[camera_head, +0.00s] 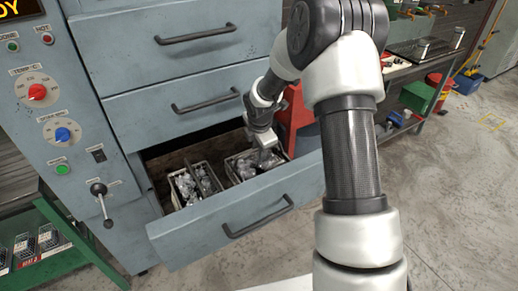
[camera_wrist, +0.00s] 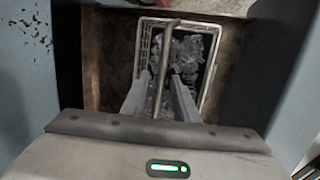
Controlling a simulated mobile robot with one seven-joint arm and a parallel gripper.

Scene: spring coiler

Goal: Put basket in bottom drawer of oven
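The oven's bottom drawer (camera_head: 240,212) is pulled open. Inside it a basket (camera_head: 231,172) filled with grey metal parts sits on the right, and another similar basket (camera_head: 176,194) sits to its left. My gripper (camera_head: 266,150) reaches down into the drawer over the right basket. In the wrist view, the basket (camera_wrist: 207,85) is below my gripper (camera_wrist: 160,82), and its bar-like handle (camera_wrist: 164,48) runs between the two fingers. The fingers stand apart, with a visible gap beside the handle. The basket's near part is hidden behind my gripper.
Two closed drawers with handles (camera_head: 205,103) are above the open one. A control panel with knobs (camera_head: 62,133) is on the left. A red object (camera_head: 299,118) stands just behind the drawer's right side. A green rack (camera_head: 45,262) is at lower left; the right floor is open.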

